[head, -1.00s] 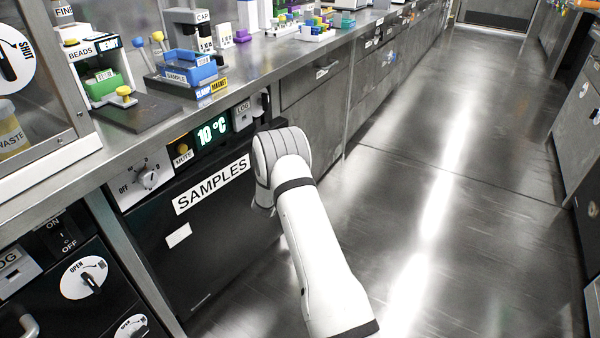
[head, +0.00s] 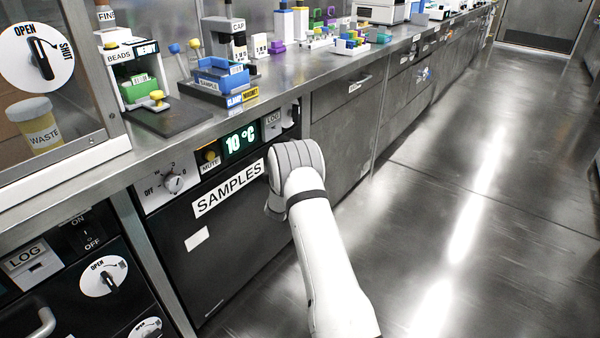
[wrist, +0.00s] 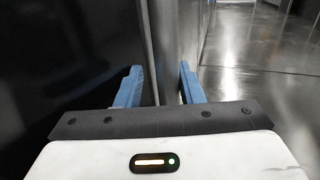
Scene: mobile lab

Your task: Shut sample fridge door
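The sample fridge door (head: 220,240) is a black panel labelled SAMPLES, under the bench in the head view. It looks flush or nearly flush with the cabinet; my arm hides its right edge, so I cannot tell if a gap is left. In the wrist view the dark door surface (wrist: 60,60) fills the left. My gripper (wrist: 158,85) shows two blue fingers held apart with nothing between them. They point along a grey vertical cabinet edge just right of the dark panel. In the head view the gripper is hidden behind my white arm.
Above the door is a control strip with a dial (head: 173,183) and a 10 °C display (head: 241,141). The steel bench (head: 190,135) holds racks and a blue sample box (head: 221,78). Drawers (head: 345,120) continue to the right. The floor (head: 470,230) at right is clear.

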